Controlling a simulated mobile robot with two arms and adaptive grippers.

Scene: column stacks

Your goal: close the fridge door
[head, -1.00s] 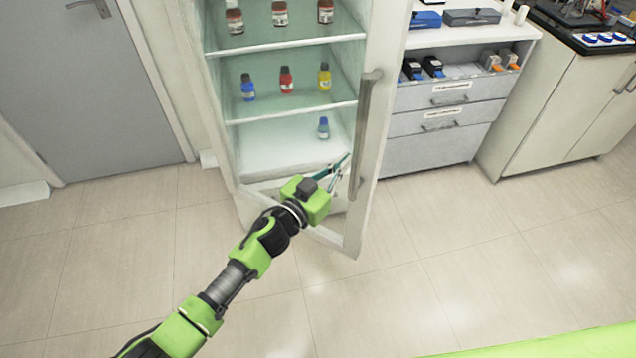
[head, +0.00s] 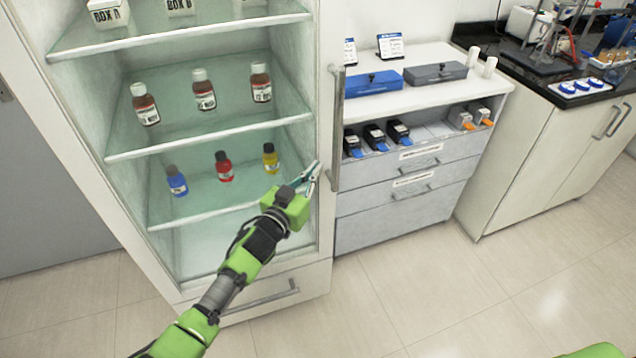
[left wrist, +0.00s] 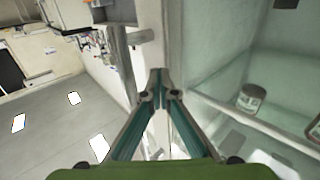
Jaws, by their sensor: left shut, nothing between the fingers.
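The white fridge (head: 45,120) stands at the left of the head view, with bottles and boxes showing on its shelves. Its door (head: 331,40), seemingly a glass pane in a white frame, now looks about flush with the fridge front; I cannot tell if a small gap is left. The long grey door handle (head: 337,130) is upright on the right-hand frame. My left gripper (head: 314,172) is shut and empty, at that frame just left of the handle. The left wrist view shows the shut fingertips (left wrist: 158,75) by the white frame; contact is unclear. My right gripper is out of view.
A low drawer (head: 235,305) with a grey handle is under the door. A grey and white cabinet (head: 400,220) with boxes and tools stands right of the fridge. A dark-topped counter (head: 520,150) is further right. The tiled floor in front is clear.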

